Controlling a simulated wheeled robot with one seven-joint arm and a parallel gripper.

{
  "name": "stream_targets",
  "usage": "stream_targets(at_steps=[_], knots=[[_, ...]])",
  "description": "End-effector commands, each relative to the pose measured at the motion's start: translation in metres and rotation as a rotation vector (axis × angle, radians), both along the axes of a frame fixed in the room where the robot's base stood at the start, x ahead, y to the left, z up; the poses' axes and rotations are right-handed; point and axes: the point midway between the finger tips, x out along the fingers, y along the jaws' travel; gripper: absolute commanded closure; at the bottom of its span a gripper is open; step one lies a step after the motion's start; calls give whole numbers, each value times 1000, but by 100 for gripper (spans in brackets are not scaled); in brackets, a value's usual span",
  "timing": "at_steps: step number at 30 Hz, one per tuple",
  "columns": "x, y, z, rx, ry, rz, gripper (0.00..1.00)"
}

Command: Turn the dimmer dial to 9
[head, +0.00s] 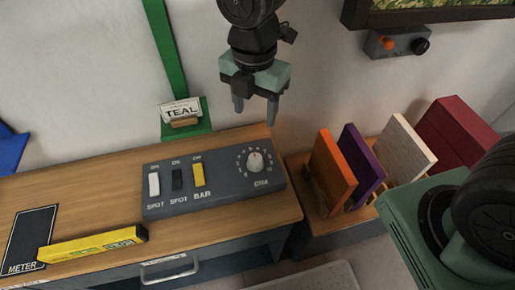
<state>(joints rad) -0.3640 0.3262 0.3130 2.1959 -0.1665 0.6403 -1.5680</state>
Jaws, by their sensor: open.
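The dimmer dial (255,161) is a pale round knob at the right end of a dark grey control panel (221,192). Numbers ring the knob, with "DIM" printed below it. They are too small to read surely, and I cannot tell which one the knob points to. The panel lies on a wooden desk (75,189). My gripper (255,112) hangs fingers down above and behind the panel, in front of the wall. Its two fingers are apart with nothing between them, clear of the dial.
The panel's left part has white, black and yellow switches (198,175). A yellow box (92,244) lies on the desk's front left, beside a dark METER mat (31,240). Orange (331,170), purple and cream upright panels stand right of the desk.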

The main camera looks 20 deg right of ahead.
Motion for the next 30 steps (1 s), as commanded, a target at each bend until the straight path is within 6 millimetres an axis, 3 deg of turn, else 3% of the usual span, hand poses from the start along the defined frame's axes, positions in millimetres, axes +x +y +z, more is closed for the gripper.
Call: stream_targets(at_steps=[18,24,30], knots=[[-2,0,-125,-4,5,-1,45],[-1,0,-150,-2,2,-2,45],[-1,0,-160,-1,1,-3,45]])
